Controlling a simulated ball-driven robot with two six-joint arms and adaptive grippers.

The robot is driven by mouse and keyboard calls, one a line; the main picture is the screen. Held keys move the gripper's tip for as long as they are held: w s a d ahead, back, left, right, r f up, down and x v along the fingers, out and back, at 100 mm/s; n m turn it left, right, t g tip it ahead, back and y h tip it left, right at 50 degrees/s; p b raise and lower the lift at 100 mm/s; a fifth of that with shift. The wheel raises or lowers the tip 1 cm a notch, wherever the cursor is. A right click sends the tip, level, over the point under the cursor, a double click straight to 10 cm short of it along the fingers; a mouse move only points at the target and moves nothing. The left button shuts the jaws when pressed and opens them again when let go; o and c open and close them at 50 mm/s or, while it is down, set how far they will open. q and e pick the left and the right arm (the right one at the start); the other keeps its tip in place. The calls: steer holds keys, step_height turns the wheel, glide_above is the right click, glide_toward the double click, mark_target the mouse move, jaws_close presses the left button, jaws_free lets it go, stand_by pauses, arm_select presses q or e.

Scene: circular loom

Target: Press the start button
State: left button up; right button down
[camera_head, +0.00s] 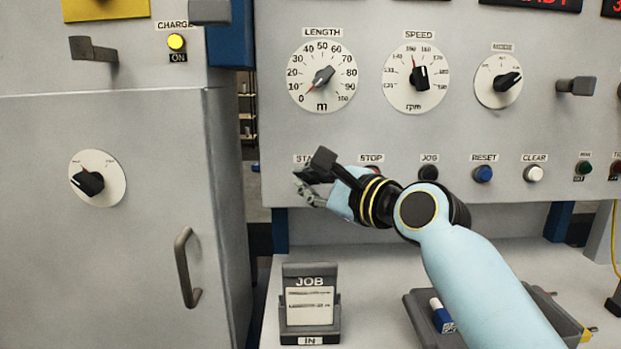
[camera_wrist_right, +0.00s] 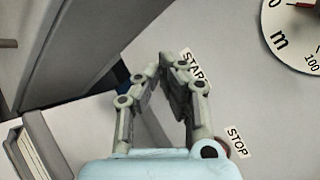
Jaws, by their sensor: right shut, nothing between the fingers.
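The START label (camera_head: 303,158) on the grey control panel is partly covered by my right gripper (camera_head: 303,188) in the head view. The start button under that label is hidden behind the gripper. In the right wrist view, my right gripper (camera_wrist_right: 170,68) is shut and empty, with its fingertips beside the START label (camera_wrist_right: 193,70). The button does not show there either, and I cannot tell whether the fingertips touch it. My left gripper is not in view.
The STOP label (camera_head: 371,158) is just right of my gripper. The JOG (camera_head: 428,173), blue RESET (camera_head: 483,174) and white CLEAR (camera_head: 533,174) buttons follow along the row. The LENGTH dial (camera_head: 322,77) is above. A JOB holder (camera_head: 310,312) stands below. A grey cabinet (camera_head: 110,260) is left.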

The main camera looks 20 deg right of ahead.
steer(key=shift+w, duration=0.1)
stand_by(0.6)
steer(key=shift+w+d+p, duration=0.1)
steer(key=shift+w+p, duration=0.2)
steer(key=shift+w+d, duration=0.15)
steer(key=shift+w, duration=0.3)
stand_by(0.6)
stand_by(0.4)
steer(key=shift+s+a+p, duration=0.25)
steer(key=shift+s+p, duration=0.5)
steer(key=shift+s, duration=0.1)
